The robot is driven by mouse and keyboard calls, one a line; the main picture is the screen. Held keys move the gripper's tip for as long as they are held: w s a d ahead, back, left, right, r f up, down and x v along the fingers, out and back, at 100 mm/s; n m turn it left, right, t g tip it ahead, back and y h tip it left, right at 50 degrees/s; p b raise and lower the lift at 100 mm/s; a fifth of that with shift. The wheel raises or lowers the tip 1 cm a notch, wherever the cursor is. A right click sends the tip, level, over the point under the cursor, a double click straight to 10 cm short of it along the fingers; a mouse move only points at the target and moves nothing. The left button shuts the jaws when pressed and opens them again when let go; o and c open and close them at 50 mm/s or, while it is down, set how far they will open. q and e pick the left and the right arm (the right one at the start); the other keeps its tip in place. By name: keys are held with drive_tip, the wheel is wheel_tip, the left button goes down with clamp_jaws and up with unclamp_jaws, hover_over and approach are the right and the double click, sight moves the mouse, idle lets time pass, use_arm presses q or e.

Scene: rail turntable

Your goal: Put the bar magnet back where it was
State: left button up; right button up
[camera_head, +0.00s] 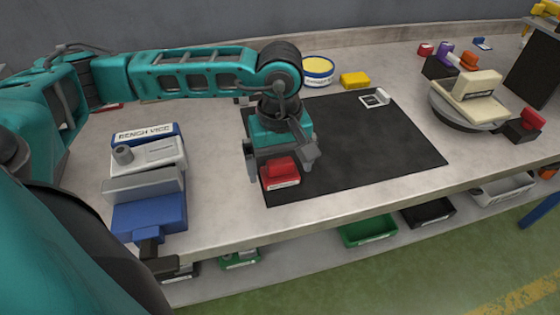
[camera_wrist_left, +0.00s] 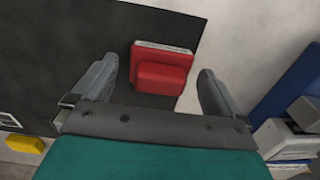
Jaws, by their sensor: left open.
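A red block (camera_head: 280,168) with a white label on its front lies on the front left part of the black mat (camera_head: 370,140), close to the mat's edge. It may be the bar magnet, but I cannot read its label. My left gripper (camera_head: 282,162) is open above it, pointing down, with one finger on each side. In the left wrist view the red block (camera_wrist_left: 162,75) shows between the two spread fingers (camera_wrist_left: 157,82), with gaps on both sides. My right gripper is not in view.
A bench vice (camera_head: 150,180) stands left of the mat. A yellow block (camera_head: 354,80), a round yellow tub (camera_head: 317,70) and a white marked piece (camera_head: 376,98) lie toward the back. A round turntable (camera_head: 470,105) with a cream block stands right. The mat's middle is clear.

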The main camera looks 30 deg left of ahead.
sight(280, 162)
use_arm(q)
wheel_tip(280, 162, up, 12)
drive_tip(key=shift+r, duration=0.15)
idle(0.3)
drive_tip(key=shift+s, duration=0.1)
idle(0.4)
